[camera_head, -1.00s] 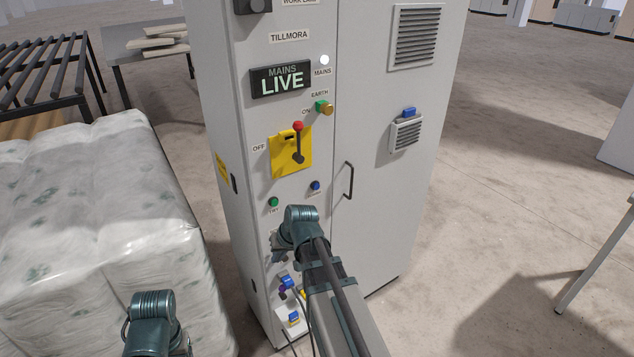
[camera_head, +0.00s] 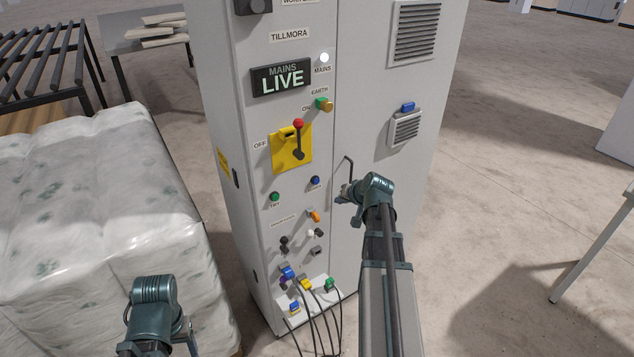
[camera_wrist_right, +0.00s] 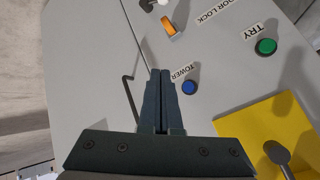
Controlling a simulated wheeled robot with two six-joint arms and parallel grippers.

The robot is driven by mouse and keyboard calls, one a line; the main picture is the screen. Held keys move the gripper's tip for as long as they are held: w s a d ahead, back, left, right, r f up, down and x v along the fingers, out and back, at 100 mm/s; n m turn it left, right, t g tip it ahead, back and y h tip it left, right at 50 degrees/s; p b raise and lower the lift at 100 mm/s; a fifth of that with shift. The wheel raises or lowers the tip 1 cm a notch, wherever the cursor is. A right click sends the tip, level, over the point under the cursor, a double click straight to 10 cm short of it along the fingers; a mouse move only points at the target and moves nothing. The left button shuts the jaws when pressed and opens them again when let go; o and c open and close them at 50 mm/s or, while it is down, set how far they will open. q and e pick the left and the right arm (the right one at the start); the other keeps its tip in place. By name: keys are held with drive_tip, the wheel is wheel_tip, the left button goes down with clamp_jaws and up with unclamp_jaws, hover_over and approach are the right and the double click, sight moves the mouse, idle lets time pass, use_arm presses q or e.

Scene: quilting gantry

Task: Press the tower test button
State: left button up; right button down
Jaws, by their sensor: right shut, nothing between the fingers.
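The tower button is a small blue round push button (camera_head: 315,180) on the grey cabinet (camera_head: 300,215), below the yellow switch plate. In the right wrist view the blue button (camera_wrist_right: 189,87) sits beside a label reading TOWER. My right gripper (camera_head: 343,197) is shut and empty, right of and below the button, near the door handle. In the right wrist view its closed fingertips (camera_wrist_right: 161,74) point at the cabinet just left of the button, and the button is uncovered. My left gripper (camera_head: 160,345) is low at the left, and its fingers are mostly hidden.
A red-knobbed lever on a yellow plate (camera_head: 282,155), a green TRY button (camera_head: 275,197) and an orange door-lock switch (camera_head: 314,216) surround the button. A bent black door handle (camera_head: 349,170) is close to my right gripper. Cables hang below. Wrapped bales (camera_head: 90,210) stand left.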

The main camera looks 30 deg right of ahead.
sight(316, 181)
drive_tip(key=shift+w, duration=0.1)
drive_tip(key=w, duration=0.8)
drive_tip(key=shift+w+a, duration=0.15)
drive_tip(key=shift+w, duration=0.15)
drive_tip(key=shift+w, duration=0.1)
idle(1.9)
drive_tip(key=shift+w, duration=0.35)
drive_tip(key=shift+w, duration=0.45)
idle(0.7)
drive_tip(key=shift+s, duration=0.9)
